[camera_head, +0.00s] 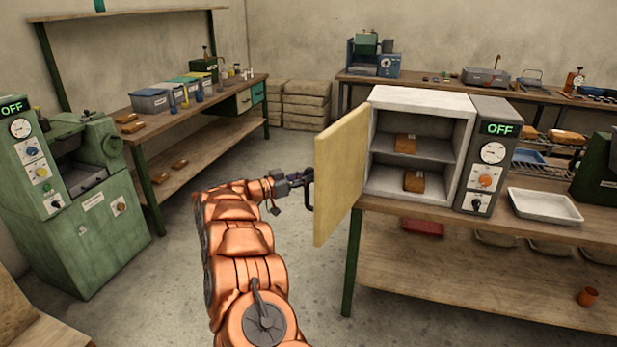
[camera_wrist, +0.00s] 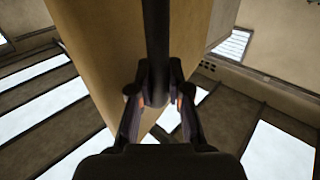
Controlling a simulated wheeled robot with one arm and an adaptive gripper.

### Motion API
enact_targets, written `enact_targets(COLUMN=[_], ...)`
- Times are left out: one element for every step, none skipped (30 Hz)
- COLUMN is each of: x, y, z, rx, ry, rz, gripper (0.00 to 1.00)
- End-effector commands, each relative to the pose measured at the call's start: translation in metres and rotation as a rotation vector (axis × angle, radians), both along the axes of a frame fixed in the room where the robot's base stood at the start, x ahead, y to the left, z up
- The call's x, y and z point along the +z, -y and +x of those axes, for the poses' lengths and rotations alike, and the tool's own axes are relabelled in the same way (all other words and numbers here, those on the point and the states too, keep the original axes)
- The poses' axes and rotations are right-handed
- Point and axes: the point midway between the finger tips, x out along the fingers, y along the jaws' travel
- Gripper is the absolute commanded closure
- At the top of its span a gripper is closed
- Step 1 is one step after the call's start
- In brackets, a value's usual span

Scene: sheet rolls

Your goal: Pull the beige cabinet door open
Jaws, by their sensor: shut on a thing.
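The beige cabinet door (camera_head: 341,172) stands swung wide open at the left side of the white cabinet (camera_head: 425,97). Its dark bar handle (camera_head: 308,194) is on the door's outer left face. My gripper (camera_head: 301,180) is at that handle, shut on it. In the wrist view the dark handle bar (camera_wrist: 157,40) runs down between the two fingers of my gripper (camera_wrist: 159,95), with the beige door (camera_wrist: 103,50) close behind. Inside the cabinet, a brown package sits on the upper shelf (camera_head: 405,144) and another on the lower level (camera_head: 414,181).
The cabinet stands on a wooden bench (camera_head: 470,229), beside a grey control panel reading OFF (camera_head: 494,152). A white tray (camera_head: 545,206) lies to its right. A green machine (camera_head: 75,215) and a long workbench (camera_head: 190,120) stand at left. The floor between is clear.

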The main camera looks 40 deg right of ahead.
Motion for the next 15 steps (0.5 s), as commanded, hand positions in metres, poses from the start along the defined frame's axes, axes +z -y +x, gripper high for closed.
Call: enact_targets(x=[0.0030, 0.0030, 0.0030, 0.0030, 0.0031, 0.0031, 0.0032, 0.0032, 0.0031, 0.0029, 0.0027, 0.0023, 0.0021, 0.0019, 0.0018], y=[0.0017, 0.0014, 0.0009, 0.0008, 0.0005, 0.0002, 0.0001, 0.0000, -0.0001, -0.0004, -0.0006, -0.0009, -0.0011, -0.0013, -0.0013], z=[-0.0003, -0.0002, 0.0001, 0.0003, 0.0004, 0.0006, 0.0006, 0.0007, 0.0008, 0.0009, 0.0010, 0.0011, 0.0011, 0.0012, 0.0012], rx=[-0.001, -0.001, 0.000, 0.001, 0.001, 0.001, 0.002, 0.002, 0.002, 0.002, 0.003, 0.003, 0.003, 0.003, 0.003], ry=[0.003, 0.003, 0.003, 0.003, 0.003, 0.003, 0.003, 0.003, 0.003, 0.002, 0.002, 0.002, 0.001, 0.001, 0.001], rz=[-0.005, -0.005, -0.005, -0.005, -0.005, -0.005, -0.005, -0.005, -0.005, -0.005, -0.005, -0.004, -0.003, -0.003, -0.003], gripper=[1.00, 1.00, 1.00, 1.00, 1.00, 1.00, 1.00, 0.80, 0.76, 0.73, 0.70, 0.65, 0.62, 0.59, 0.57])
